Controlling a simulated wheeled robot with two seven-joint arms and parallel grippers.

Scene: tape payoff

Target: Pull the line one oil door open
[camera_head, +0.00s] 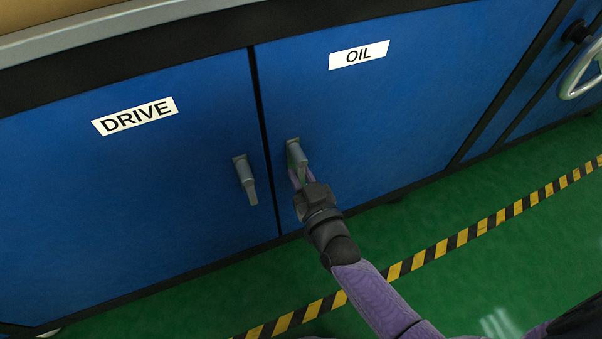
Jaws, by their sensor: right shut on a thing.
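The oil door (375,110) is a blue cabinet panel with a white label (359,55) reading OIL. It looks closed, flush with the front of the cabinet. Its grey handle (296,154) is near the door's left edge. My right gripper (300,176) reaches up from the lower right and is shut on this handle. The fingers and the lower part of the handle overlap, so the exact grip is partly hidden. My left gripper is not in view.
The blue drive door (130,200) with its own grey handle (246,180) adjoins on the left. A handwheel (582,72) stands out at the upper right. The green floor (440,215) in front is clear, with yellow-black tape (470,233) across it.

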